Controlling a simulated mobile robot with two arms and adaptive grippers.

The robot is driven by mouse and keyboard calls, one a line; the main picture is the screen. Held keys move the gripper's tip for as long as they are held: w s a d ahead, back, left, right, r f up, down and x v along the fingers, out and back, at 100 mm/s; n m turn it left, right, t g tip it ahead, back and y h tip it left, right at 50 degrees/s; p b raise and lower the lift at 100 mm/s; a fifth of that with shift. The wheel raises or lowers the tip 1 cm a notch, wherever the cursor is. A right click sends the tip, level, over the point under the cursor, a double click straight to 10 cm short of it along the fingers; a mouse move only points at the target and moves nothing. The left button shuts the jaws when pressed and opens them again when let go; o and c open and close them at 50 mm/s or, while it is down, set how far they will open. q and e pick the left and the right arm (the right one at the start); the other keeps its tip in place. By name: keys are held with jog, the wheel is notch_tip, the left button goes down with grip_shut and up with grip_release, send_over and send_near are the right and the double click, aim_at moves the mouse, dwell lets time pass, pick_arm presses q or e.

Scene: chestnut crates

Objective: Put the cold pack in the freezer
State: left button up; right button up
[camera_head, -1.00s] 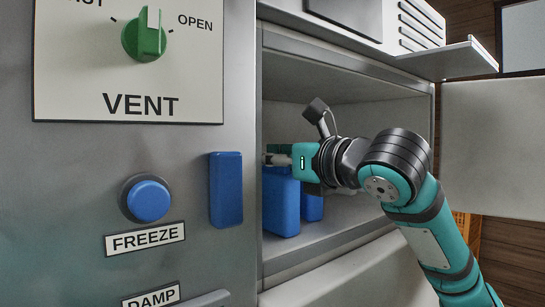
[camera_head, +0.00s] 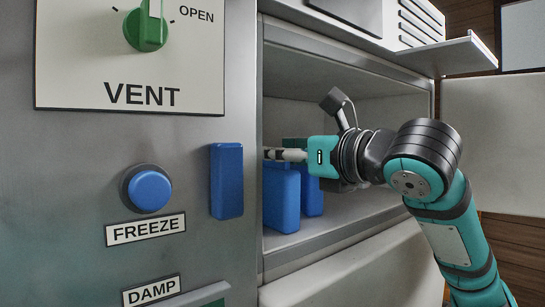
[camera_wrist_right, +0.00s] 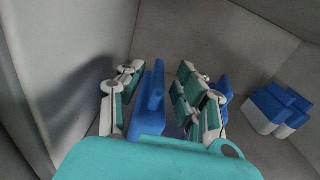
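The open freezer compartment (camera_head: 345,228) has blue blocks standing on its floor. A blue cold pack (camera_head: 281,205) stands upright near the left wall, with a second blue block (camera_head: 312,198) just behind it to the right. My right gripper (camera_head: 287,154) reaches in from the right at the top of the packs, fingers pointing left. In the right wrist view its fingers are spread on either side of an upright blue pack (camera_wrist_right: 152,95), with gaps visible. Another blue piece (camera_wrist_right: 222,92) shows behind the right finger. My left gripper is out of view.
Blue-and-white blocks (camera_wrist_right: 277,110) stand apart at the right in the wrist view. The open freezer door (camera_head: 490,145) is at the right. A blue handle (camera_head: 227,181), a FREEZE button (camera_head: 149,190) and a green VENT knob (camera_head: 146,28) are on the left panel. The upper compartment is free.

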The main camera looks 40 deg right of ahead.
jog(key=s+b, duration=0.1)
jog(key=s, duration=0.8)
jog(key=shift+d, duration=0.4)
